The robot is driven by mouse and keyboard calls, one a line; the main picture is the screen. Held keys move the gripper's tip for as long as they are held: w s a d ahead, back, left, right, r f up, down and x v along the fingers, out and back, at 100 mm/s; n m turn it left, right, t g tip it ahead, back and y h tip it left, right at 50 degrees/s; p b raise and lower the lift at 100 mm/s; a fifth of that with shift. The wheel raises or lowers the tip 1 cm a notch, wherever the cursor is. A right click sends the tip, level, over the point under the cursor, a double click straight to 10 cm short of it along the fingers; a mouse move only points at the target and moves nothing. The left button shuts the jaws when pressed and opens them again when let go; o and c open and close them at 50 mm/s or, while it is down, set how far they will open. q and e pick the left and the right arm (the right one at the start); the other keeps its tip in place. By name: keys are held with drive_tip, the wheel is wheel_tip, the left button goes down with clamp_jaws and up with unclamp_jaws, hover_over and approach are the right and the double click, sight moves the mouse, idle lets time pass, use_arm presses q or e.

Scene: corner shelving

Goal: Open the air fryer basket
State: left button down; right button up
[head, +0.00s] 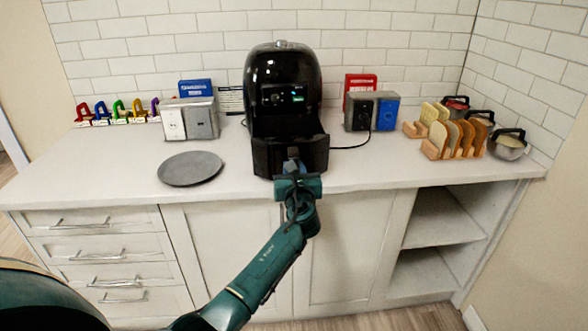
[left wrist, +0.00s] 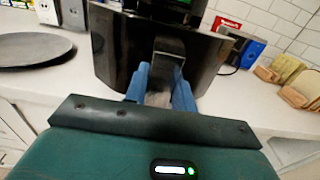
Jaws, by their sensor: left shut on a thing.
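The black air fryer (head: 283,85) stands upright on the white counter against the tiled wall, its small display lit. Its dark basket (head: 262,158) juts forward from the body toward the counter's front edge; how far it is out is hard to tell. My left gripper (head: 292,168) is at the front of the basket. In the left wrist view its blue fingers (left wrist: 160,88) are closed on the basket handle (left wrist: 168,55), one on each side. The basket front (left wrist: 115,50) fills the space behind them. The basket's inside is hidden. My right gripper is not in view.
A grey round plate (head: 190,168) lies left of the fryer. Bread racks (head: 455,138) and pots (head: 508,145) fill the right corner. The front counter edge is clear beside the basket.

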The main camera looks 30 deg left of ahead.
use_arm(q)
drive_tip(key=c, duration=1.2)
unclamp_jaws()
drive_tip(key=shift+o, duration=0.2)
drive_tip(key=v, duration=1.3)
drive_tip(key=shift+s, duration=0.15)
